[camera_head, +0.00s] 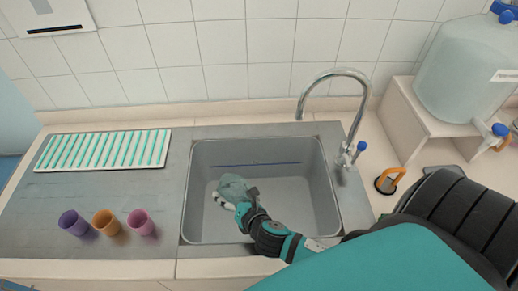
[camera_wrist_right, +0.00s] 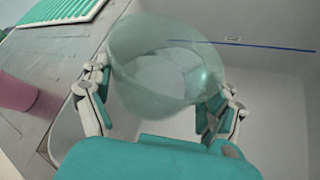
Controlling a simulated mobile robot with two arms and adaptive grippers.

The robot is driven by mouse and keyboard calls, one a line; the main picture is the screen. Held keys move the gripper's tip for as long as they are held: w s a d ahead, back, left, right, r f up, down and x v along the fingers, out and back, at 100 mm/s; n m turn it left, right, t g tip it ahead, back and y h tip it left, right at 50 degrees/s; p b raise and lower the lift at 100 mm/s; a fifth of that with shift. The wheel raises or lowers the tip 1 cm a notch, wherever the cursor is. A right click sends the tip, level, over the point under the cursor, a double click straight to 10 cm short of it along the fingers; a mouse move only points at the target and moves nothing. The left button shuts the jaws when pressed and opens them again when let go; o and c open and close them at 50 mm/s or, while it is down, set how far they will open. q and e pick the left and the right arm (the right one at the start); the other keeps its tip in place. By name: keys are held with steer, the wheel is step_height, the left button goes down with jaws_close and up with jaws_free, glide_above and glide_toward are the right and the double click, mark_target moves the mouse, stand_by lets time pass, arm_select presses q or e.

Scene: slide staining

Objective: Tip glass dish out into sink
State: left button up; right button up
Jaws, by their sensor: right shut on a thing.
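The glass dish (camera_head: 233,186) is a clear, greenish round bowl. My right gripper (camera_head: 236,201) is shut on it and holds it over the sink (camera_head: 319,205), inside the outline of the basin in the head view. In the right wrist view the dish (camera_wrist_right: 165,65) sits between the two fingers of the gripper (camera_wrist_right: 160,100), and it looks tilted. No liquid can be made out in it. The sink is a grey rectangular basin with a dark blue line on its back wall. My left gripper is not in view.
A curved metal faucet (camera_head: 335,75) stands at the sink's back right. Purple (camera_head: 73,223), orange (camera_head: 106,222) and pink (camera_head: 140,222) cups stand left of the sink, before a green-and-white ribbed rack (camera_head: 104,151). A large water container (camera_head: 462,75) is at the right.

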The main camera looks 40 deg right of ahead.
steer(key=shift+d+r, duration=0.2)
steer(key=shift+d, duration=0.1)
steer(key=shift+d+m+y, duration=0.1)
steer(key=shift+m+y, duration=0.2)
steer(key=shift+d+r+m+y+b, duration=0.3)
steer(key=shift+r+m+y+b, duration=0.1)
steer(key=shift+r+m, duration=0.1)
steer(key=shift+r+m+y+b, duration=0.3)
steer(key=shift+y, duration=0.2)
stand_by(0.3)
steer(key=shift+d+r+m+y+b, duration=0.35)
steer(key=shift+r+m+y+b, duration=0.15)
steer(key=shift+m+b, duration=0.2)
stand_by(0.8)
steer(key=shift+d+r+m+t+y+b, duration=0.3)
steer(key=shift+r+m+y+b, duration=0.15)
steer(key=shift+b, duration=0.3)
stand_by(0.5)
steer(key=shift+d+m+y+b, duration=0.25)
steer(key=shift+d+b, duration=0.1)
